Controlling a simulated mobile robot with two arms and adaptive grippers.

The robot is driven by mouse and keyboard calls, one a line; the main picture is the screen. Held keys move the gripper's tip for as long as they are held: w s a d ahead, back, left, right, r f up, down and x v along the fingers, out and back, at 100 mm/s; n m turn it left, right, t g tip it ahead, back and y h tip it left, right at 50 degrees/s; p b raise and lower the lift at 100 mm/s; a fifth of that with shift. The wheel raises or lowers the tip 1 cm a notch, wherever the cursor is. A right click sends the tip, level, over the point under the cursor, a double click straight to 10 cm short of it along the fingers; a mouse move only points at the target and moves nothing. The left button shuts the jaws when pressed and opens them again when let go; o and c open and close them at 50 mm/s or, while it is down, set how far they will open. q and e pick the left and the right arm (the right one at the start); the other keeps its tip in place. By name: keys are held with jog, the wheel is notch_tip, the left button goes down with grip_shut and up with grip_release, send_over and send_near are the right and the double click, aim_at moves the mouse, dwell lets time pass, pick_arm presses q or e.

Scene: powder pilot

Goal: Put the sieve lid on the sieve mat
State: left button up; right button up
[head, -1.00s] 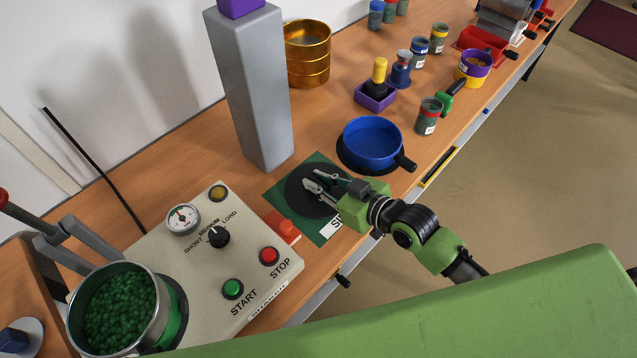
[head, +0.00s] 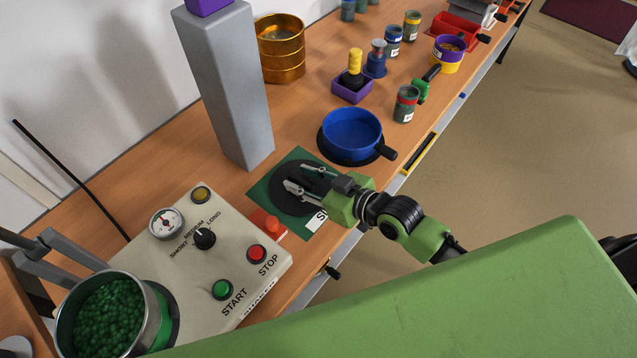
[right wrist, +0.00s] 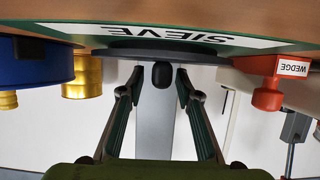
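The sieve lid (head: 284,203) is a flat dark grey disc with a black knob. It lies flat on the green sieve mat (head: 262,190), inside its edges, in the head view. In the right wrist view, which is upside down, the lid (right wrist: 160,57) rests against the mat marked SIEVE (right wrist: 160,33). Its knob (right wrist: 162,75) stands between my fingers. My right gripper (head: 297,177) is open over the lid; the wrist view shows a gap between the fingers (right wrist: 160,88) and the knob on both sides. My left gripper is not in view.
A blue pan (head: 352,132) with a black handle stands just behind the mat. A grey column (head: 228,95) and gold sieve stack (head: 280,48) are at the back. A red wedge (head: 270,224) and a control box (head: 195,255) are at the near left.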

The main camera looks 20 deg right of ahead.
jog(key=v, duration=1.1)
jog(key=shift+s+d+r, duration=0.1)
jog(key=shift+r, duration=0.05)
